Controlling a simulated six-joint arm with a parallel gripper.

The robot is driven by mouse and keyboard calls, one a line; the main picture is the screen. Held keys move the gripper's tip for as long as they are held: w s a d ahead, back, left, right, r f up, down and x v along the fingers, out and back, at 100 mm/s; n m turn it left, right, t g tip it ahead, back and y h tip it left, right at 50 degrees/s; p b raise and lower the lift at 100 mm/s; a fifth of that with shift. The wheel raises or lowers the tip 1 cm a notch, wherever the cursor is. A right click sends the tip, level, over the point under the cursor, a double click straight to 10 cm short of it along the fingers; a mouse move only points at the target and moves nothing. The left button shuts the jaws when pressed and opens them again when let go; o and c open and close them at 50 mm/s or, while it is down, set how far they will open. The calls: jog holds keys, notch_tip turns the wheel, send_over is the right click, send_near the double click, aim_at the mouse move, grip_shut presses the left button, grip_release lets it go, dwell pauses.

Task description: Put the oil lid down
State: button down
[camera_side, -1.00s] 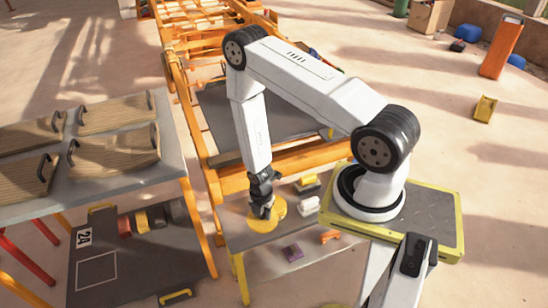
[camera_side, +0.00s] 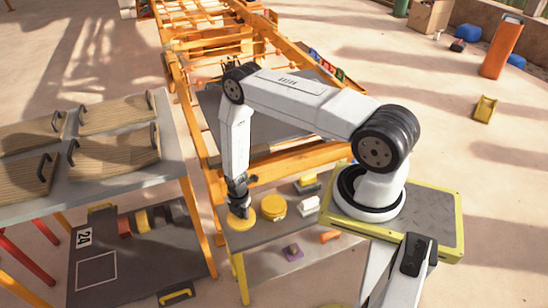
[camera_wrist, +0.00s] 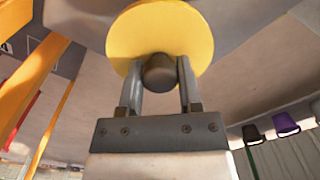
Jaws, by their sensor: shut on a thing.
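The oil lid (camera_side: 242,219) is a round yellow disc with a dark knob (camera_wrist: 159,73). My gripper (camera_side: 239,206) points down from above and is shut on that knob, one finger on each side in the wrist view (camera_wrist: 159,80). The lid is over the left part of the grey table (camera_side: 262,239). I cannot tell whether it touches the surface. A round yellow container (camera_side: 273,207) stands just right of the lid on the same table. The lid is apart from it.
A white block (camera_side: 309,206) and a yellow-and-dark item (camera_side: 307,183) are right of the container. A purple piece (camera_side: 292,252) and an orange piece (camera_side: 330,236) lie lower down. Orange rails (camera_side: 215,195) run close on the left. The table's front left is clear.

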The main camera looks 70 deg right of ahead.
aim_at(240, 218)
jog(key=shift+w+f, duration=0.25)
jog(key=shift+d+f, duration=0.1)
jog(key=shift+w+f, duration=0.15)
jog(key=shift+w, duration=0.05)
jog(key=shift+f, duration=1.5)
jog(key=shift+f, duration=0.15)
jog(key=shift+c, duration=1.4)
grip_release()
jog(key=shift+r, duration=6.2)
